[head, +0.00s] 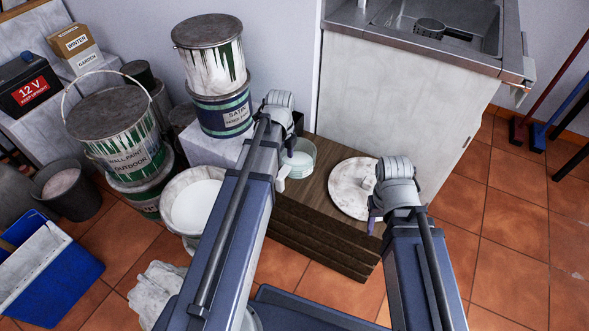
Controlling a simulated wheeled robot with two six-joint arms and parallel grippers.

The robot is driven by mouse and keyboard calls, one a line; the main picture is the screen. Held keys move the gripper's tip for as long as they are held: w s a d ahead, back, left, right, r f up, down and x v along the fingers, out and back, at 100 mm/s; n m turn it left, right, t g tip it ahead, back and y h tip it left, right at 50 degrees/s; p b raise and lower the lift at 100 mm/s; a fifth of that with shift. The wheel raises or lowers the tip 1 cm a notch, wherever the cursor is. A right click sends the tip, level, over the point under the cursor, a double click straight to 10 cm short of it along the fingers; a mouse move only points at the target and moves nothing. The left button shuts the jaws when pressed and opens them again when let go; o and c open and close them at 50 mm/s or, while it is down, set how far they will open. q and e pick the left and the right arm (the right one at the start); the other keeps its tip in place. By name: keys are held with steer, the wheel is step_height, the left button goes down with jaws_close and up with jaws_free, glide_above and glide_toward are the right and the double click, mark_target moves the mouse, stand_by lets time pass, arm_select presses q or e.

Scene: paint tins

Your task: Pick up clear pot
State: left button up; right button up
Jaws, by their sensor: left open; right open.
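The clear pot (303,160) is a see-through, greenish round tub with pale contents. It stands on the dark wooden platform (322,235), near its back left. My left gripper (284,172) is open, pointing down just left of the clear pot, and my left arm hides part of the pot's left side. I cannot tell whether they touch. My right gripper (373,217) is open and empty at the platform's right, by a round paint-stained white lid (346,188). My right wrist hides part of that lid.
Stacked paint tins (210,62) stand behind left on a pale block. A white bowl (196,206), gloves (155,287) and a blue bin (60,270) are at left. A sink cabinet (395,110) rises behind the platform.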

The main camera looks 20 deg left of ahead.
mark_target(283, 172)
arm_select(q)
steer(key=shift+f+b, duration=3.9)
steer(key=shift+f, duration=0.05)
steer(key=shift+r, duration=0.1)
jaws_close()
